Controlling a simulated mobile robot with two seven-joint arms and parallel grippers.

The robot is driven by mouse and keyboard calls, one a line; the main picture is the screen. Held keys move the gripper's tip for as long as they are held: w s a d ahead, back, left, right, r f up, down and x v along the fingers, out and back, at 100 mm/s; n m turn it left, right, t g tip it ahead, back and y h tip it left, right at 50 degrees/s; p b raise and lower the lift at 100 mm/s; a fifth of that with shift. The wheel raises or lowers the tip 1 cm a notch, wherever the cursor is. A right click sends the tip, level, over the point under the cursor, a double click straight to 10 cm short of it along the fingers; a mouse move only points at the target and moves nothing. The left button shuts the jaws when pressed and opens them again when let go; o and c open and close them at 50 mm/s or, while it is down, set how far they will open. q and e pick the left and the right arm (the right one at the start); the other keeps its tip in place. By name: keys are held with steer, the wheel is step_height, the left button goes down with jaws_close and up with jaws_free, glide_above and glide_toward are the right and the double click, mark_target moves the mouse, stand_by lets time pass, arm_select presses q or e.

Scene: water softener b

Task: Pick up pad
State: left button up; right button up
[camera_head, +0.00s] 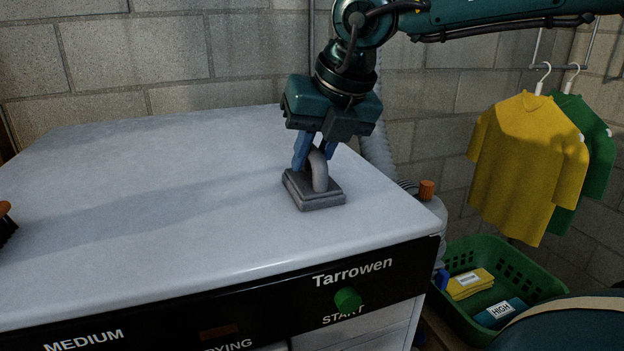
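I cannot tell whether either touches the handle. My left gripper is not in view.
A brush (6,224) is cut off at the left edge. The front panel has a green start knob (347,299). Yellow (528,160) and green shirts hang beyond. The machine top's middle is clear.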

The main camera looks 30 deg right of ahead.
jaws_close()
step_height(320, 180, up, 10)
steer(key=shift+r, duration=0.1)
stand_by(0.4)
